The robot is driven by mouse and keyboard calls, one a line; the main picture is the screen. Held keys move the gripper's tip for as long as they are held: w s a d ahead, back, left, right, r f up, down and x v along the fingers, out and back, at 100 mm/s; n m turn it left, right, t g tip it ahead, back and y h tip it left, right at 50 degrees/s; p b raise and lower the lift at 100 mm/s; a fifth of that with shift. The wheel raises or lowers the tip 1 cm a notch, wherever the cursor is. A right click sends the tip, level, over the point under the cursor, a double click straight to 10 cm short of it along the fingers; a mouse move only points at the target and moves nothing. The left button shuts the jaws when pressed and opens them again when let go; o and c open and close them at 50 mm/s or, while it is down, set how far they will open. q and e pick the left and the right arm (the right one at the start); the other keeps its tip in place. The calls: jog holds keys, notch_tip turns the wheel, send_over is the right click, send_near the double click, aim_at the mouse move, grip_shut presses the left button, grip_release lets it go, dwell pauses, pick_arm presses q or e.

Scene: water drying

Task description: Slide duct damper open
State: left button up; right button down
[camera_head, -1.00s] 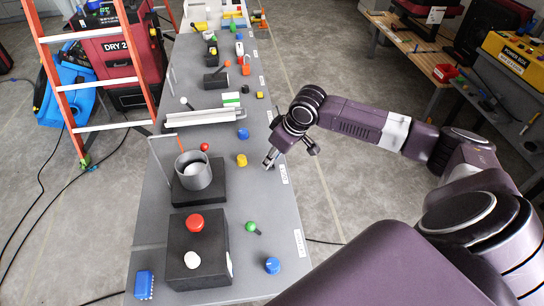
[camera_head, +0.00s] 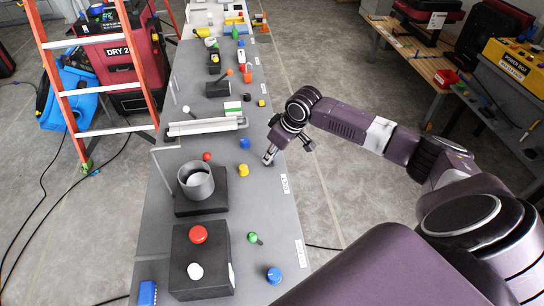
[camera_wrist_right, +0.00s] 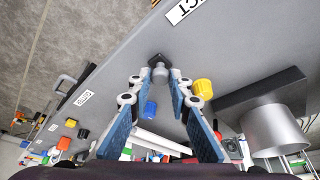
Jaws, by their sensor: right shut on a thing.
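The duct (camera_head: 196,184), an open grey cylinder on a black base, stands on the grey bench left of my right gripper (camera_head: 268,158). It also shows at the right of the right wrist view (camera_wrist_right: 272,130). The right gripper points down at the bench's right edge. In the wrist view its blue-padded fingers (camera_wrist_right: 160,82) are shut on a small grey knob (camera_wrist_right: 159,71) with a dark base. A label partly reading "CT" (camera_wrist_right: 187,9) lies near it. Whether the knob moves the damper cannot be told. My left gripper is out of view.
A yellow knob (camera_head: 243,170) and a blue knob (camera_head: 244,143) stand close to the right gripper. A black box (camera_head: 203,262) with red and white buttons is at the near end.

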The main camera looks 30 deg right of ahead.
jog(key=shift+w+d, duration=0.2)
jog(key=shift+w, duration=0.2)
jog(key=shift+s+a, duration=0.1)
jog(key=shift+s, duration=0.05)
jog(key=c, duration=2.2)
grip_release()
jog(key=shift+r, duration=0.1)
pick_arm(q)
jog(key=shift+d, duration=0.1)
pick_arm(e)
jog(key=o, duration=0.4)
jog(key=shift+s, duration=0.1)
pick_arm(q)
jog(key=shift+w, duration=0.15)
pick_arm(e)
jog(key=v, duration=1.2)
